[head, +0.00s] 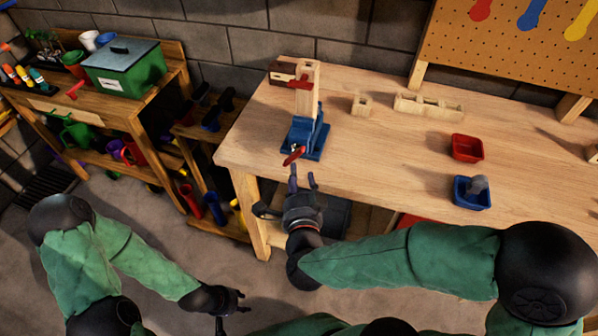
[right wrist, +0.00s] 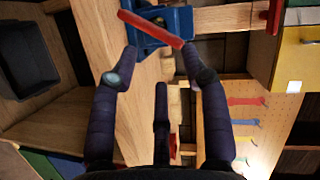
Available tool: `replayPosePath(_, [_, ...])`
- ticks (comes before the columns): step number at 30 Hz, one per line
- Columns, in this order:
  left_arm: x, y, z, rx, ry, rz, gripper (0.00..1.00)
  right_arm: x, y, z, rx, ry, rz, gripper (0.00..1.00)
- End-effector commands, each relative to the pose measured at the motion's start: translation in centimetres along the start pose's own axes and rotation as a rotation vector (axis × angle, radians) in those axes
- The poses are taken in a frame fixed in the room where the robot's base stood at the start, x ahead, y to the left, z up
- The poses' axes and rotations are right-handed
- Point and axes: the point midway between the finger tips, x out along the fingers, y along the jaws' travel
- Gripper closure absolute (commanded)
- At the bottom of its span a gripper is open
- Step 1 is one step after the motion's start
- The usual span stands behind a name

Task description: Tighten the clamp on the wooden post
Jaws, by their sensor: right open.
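A light wooden post (head: 306,98) stands upright in a blue vise (head: 304,139) near the left end of the workbench (head: 375,160). A brown block (head: 284,71) and a red clamp part (head: 301,84) are at its upper part. A red handle (head: 294,156) sticks out at the vise's front. The right wrist view shows the handle (right wrist: 150,29), the blue vise (right wrist: 172,22) and the post (right wrist: 226,18). My right gripper (head: 288,188) is open and empty just in front of the handle, its fingertips (right wrist: 158,55) close below it; contact is unclear. My left gripper (head: 238,306) is low, away from the bench, open and empty.
A small wood block (head: 362,104), a wooden holder (head: 428,106), a red bin (head: 467,148) and a blue bin (head: 472,193) stand to the right on the bench. A pegboard (head: 510,55) rises behind. The bench middle is clear.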

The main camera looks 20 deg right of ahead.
Motion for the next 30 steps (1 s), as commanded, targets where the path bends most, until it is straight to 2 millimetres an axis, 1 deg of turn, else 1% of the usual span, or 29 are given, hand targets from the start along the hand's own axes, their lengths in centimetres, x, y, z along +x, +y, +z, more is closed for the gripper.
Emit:
replayPosePath(1, [-0.4,0.1,0.0,0.000,0.000,0.000,0.60,-0.4,-0.2,0.0,-0.001,-0.003,-0.001,0.54])
replayPosePath(18, [-2.4,0.9,0.1,0.000,0.000,0.000,0.60,-3.5,-0.7,0.1,-0.001,-0.001,-0.001,0.54])
replayPosePath(30, [-2.4,0.8,0.1,0.000,0.000,0.000,0.60,-3.8,-0.5,0.1,-0.001,0.000,0.000,0.54])
